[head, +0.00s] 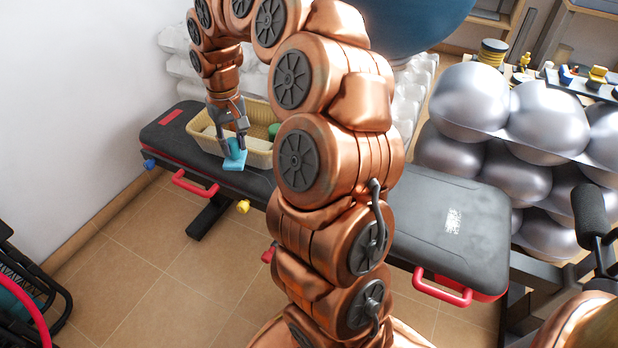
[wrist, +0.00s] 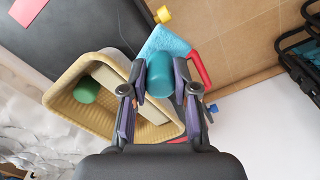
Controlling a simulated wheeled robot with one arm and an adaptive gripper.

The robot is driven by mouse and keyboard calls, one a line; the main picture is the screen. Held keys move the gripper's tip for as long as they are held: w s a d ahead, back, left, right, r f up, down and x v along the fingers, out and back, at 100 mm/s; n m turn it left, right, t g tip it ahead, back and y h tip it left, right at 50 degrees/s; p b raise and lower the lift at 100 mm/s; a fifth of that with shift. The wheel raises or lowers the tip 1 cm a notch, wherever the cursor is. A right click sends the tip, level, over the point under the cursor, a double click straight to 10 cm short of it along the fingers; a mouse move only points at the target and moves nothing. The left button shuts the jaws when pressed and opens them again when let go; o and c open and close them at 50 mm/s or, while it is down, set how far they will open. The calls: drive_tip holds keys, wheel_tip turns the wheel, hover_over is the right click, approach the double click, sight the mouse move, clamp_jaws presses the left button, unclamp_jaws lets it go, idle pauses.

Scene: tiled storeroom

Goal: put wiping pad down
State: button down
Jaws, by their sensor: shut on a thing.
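The wiping pad (head: 235,156) is a light blue square with a darker teal handle. My gripper (head: 233,133) is shut on the handle and holds the pad at the front edge of the black padded bench (head: 180,139), in front of the basket. In the wrist view the teal handle of the wiping pad (wrist: 160,75) sits between the two fingers of my gripper (wrist: 160,84), with the blue pad beyond it. I cannot tell whether the pad touches the bench.
A cream basket (head: 205,143) stands on the bench, with a green thing (head: 274,130) in it. Red handles (head: 195,184) and a yellow knob (head: 243,206) stick out from the bench's front side. Bare bench top (head: 450,215) shows at the right. Large silver balls (head: 468,100) are stacked behind.

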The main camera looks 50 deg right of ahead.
drive_tip(key=s+d+f+m+b, duration=0.1)
drive_tip(key=s+d+f+m, duration=0.2)
drive_tip(key=s, duration=0.5)
drive_tip(key=s+d+f+b, duration=0.2)
drive_tip(key=s+d, duration=0.3)
drive_tip(key=s, duration=0.3)
drive_tip(key=s+d+f+m+b, duration=0.1)
drive_tip(key=s+d+f+m, duration=0.2)
drive_tip(key=s, duration=0.4)
drive_tip(key=shift+n, duration=0.5)
drive_tip(key=shift+w+d+f+b, duration=0.8)
drive_tip(key=shift+w+d+b, duration=0.3)
drive_tip(key=shift+w, duration=1.35)
drive_tip(key=shift+w+d+f+b, duration=0.9)
drive_tip(key=shift+w+b, duration=0.3)
drive_tip(key=shift+w, duration=1.25)
drive_tip(key=shift+w+d+f+b, duration=0.7)
drive_tip(key=shift+w+d+b, duration=0.45)
drive_tip(key=shift+w, duration=1.3)
drive_tip(key=shift+r, duration=0.1)
drive_tip(key=c, duration=0.9)
unclamp_jaws()
